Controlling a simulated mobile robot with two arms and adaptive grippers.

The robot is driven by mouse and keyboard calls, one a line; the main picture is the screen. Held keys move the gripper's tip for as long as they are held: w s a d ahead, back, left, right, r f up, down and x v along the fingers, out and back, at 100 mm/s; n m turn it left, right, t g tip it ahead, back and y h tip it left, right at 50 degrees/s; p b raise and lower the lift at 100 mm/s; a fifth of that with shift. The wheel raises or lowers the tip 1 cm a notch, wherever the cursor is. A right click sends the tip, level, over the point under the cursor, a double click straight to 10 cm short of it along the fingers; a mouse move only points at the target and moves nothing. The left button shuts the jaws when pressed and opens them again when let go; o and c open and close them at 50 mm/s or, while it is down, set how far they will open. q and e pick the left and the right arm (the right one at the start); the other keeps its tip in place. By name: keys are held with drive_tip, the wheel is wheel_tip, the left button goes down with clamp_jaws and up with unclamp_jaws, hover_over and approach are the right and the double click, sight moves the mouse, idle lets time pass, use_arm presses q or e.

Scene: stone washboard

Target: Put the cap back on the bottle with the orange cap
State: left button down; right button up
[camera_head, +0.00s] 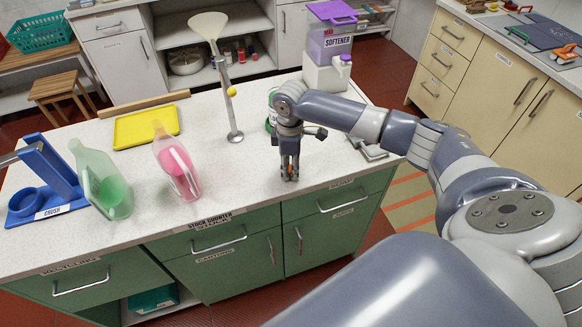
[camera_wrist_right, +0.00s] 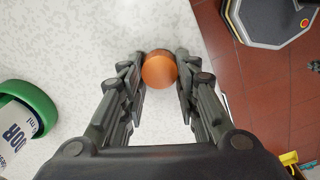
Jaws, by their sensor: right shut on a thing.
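My right gripper (camera_head: 290,172) points down at the front right of the white counter. It is shut on a small orange cap (camera_wrist_right: 159,71), held between the fingertips in the right wrist view. The cap also shows between the fingertips in the head view (camera_head: 290,179), low over or at the counter; I cannot tell if it touches. A clear bottle with pink liquid (camera_head: 178,170) stands left of the gripper, apart from it. A clear bottle with green liquid (camera_head: 105,185) stands farther left. No orange cap shows on either bottle. My left gripper is not in view.
A blue crusher (camera_head: 48,185) stands at the counter's left end. A yellow tray (camera_head: 147,127) lies behind the bottles. A metal stand with a funnel (camera_head: 228,100) stands mid-counter. A green-rimmed labelled container (camera_wrist_right: 30,105) is beside the gripper. A softener dispenser (camera_head: 328,55) stands behind.

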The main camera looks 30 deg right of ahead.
drive_tip(key=shift+r, duration=0.4)
drive_tip(key=shift+s+a+r+b, duration=0.1)
drive_tip(key=shift+a+r+b, duration=0.1)
drive_tip(key=shift+r+b, duration=0.3)
drive_tip(key=shift+s+a+r+b, duration=0.15)
drive_tip(key=shift+r+b, duration=0.1)
drive_tip(key=shift+r, duration=0.3)
drive_tip(key=s+a+r+b, duration=0.1)
drive_tip(key=s+a, duration=0.3)
drive_tip(key=a, duration=0.2)
drive_tip(key=s+a+b, duration=0.2)
drive_tip(key=s+a, duration=0.1)
drive_tip(key=a, duration=0.4)
drive_tip(key=shift+s+r, duration=0.35)
drive_tip(key=shift+s, duration=0.05)
drive_tip(key=s+r+m+b, duration=0.1)
drive_tip(key=s+r+m, duration=0.5)
drive_tip(key=m, duration=0.4)
drive_tip(key=shift+s+d+r+m, duration=0.3)
drive_tip(key=shift+s+d+m, duration=0.1)
drive_tip(key=shift+s, duration=0.1)
